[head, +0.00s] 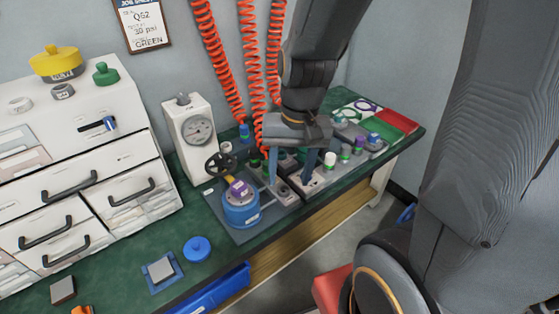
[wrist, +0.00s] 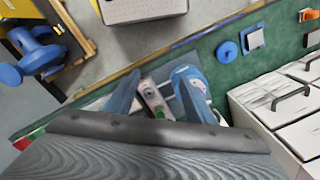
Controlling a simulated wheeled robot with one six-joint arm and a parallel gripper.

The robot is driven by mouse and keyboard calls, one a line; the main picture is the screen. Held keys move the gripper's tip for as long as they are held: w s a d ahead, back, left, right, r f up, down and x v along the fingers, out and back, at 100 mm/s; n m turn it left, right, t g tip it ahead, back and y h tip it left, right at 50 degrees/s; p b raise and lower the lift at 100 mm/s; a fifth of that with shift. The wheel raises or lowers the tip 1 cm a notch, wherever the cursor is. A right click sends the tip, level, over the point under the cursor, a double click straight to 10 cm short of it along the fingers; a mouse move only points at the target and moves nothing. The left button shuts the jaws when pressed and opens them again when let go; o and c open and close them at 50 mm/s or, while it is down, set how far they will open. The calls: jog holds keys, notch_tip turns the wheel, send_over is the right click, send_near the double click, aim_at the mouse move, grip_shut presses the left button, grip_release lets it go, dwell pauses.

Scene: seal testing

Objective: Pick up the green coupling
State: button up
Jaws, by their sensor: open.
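My gripper (head: 291,174) is open over the fixture plates on the green bench, its two blue-grey fingers pointing down. In the wrist view the open gripper (wrist: 160,82) frames a grey plate between its fingers. A small green part (wrist: 158,113), which looks like the green coupling, shows between the fingers near their base; it is partly hidden and nothing is clearly gripped. In the head view the fingers and wrist hide most of this spot. A blue coupling (head: 244,132) hangs on a red coiled hose (head: 219,65) left of my gripper.
A blue canister (head: 241,209) with a dark handwheel stands left of my gripper, and a white gauge box (head: 189,136) behind it. Several small capped parts stand to the right. A blue disc (head: 197,249) and a white drawer cabinet (head: 78,165) are farther left.

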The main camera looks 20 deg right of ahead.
jog(key=w+a+f+m+t+y, duration=0.15)
jog(key=w+f+m, duration=0.25)
jog(key=w+m, duration=0.8)
jog(key=m+t, duration=0.2)
jog(key=m, duration=1.2)
send_near(267, 162)
notch_tip(267, 162, down, 2)
jog(key=b+x, duration=0.2)
jog(key=x, duration=0.6)
jog(key=shift+w+a, duration=0.15)
jog(key=shift+w, duration=0.1)
jog(key=c, duration=1.2)
